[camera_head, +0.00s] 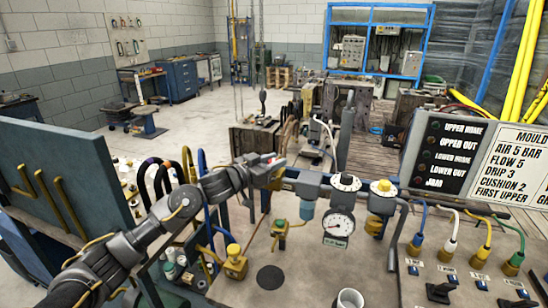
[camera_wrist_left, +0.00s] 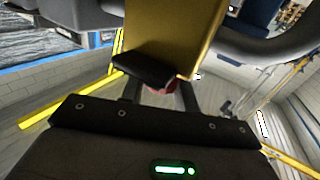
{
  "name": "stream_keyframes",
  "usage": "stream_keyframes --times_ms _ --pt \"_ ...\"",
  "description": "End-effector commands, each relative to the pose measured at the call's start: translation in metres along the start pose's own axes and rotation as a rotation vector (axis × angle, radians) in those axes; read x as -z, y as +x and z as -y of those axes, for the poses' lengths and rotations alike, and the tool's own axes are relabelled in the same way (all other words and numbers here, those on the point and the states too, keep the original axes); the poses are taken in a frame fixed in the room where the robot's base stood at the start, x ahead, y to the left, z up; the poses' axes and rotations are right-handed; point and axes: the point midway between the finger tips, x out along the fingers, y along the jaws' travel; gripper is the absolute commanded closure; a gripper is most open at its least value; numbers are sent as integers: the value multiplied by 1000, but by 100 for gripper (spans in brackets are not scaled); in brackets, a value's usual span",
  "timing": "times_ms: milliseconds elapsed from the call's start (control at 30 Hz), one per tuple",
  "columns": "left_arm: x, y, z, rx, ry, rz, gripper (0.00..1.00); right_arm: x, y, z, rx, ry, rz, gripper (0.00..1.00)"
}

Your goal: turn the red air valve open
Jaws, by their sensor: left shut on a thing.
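My left gripper (camera_head: 270,174) reaches in from the lower left to the left end of the air line, beside the grey filter unit (camera_head: 308,190). In the left wrist view its dark jaws (camera_wrist_left: 150,88) are shut on the red valve (camera_wrist_left: 160,89). Only a small patch of red shows between and behind the fingers; the jaws hide the rest. A large brass-coloured block (camera_wrist_left: 165,35) fills the view just beyond the jaws. The valve's angle cannot be told. My right gripper is in neither view.
Right of the valve, the line carries a pressure gauge (camera_head: 339,223), a black-and-white dial (camera_head: 346,183) and a yellow-capped unit (camera_head: 383,188). A lettered control panel (camera_head: 450,155) stands further right. Yellow fittings (camera_head: 235,264) and hoses lie below my left arm.

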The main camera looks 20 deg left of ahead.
Motion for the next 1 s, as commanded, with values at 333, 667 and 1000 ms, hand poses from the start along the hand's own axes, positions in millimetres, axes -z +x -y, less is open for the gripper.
stream_keyframes --times_ms 333,667,1000 --pt "-6 1 -3 323 -8 -2 92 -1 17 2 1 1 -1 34" --pt "-2 3 -4 586 -9 4 92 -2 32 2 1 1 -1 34" --pt "4 3 -4 856 -5 9 92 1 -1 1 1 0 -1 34"
